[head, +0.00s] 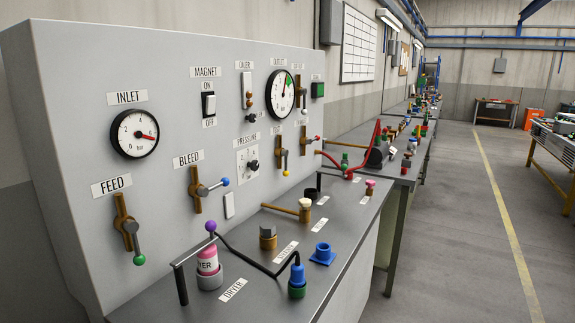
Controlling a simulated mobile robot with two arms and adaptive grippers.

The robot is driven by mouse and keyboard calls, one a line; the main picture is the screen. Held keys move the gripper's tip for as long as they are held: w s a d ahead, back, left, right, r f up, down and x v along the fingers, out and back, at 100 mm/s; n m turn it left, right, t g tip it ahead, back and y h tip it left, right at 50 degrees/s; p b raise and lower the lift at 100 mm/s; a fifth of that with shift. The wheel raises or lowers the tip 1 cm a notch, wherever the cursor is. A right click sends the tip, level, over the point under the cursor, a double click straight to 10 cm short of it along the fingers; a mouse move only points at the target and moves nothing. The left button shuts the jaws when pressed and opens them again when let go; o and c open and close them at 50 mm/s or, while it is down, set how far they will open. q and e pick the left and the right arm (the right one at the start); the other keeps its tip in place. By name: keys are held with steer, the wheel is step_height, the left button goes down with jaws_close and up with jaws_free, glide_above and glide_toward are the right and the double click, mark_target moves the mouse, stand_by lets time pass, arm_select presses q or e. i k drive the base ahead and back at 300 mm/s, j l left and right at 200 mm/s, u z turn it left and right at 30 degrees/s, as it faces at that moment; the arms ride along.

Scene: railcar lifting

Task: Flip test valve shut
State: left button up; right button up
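A grey panel (75,95) carries several brass lever valves with small labels. The feed valve (124,218) has a green-tipped lever hanging down. The bleed valve (196,190) has a blue-tipped lever pointing right. Farther along, a valve (283,152) has a yellow-tipped lever pointing down, and another valve (304,138) has a red-tipped lever pointing right. A third valve (299,90) sits above, beside a gauge. The labels over these three are too small to read surely, so I cannot tell which is the test valve. Neither gripper is in view.
Below the panel, a worktop (225,308) holds a pink bottle (208,262), a black hose (250,262), a blue fitting (322,255) and a brass lever part (290,210). More benches continue behind. The floor (455,250) to the right is clear.

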mark_target(285, 153)
steer(key=i+l+z, duration=0.15)
steer(key=i+l, duration=0.55)
steer(key=l, duration=0.25)
steer(key=i+l+z, duration=0.1)
steer(key=i+l, duration=0.65)
steer(key=l, duration=0.1)
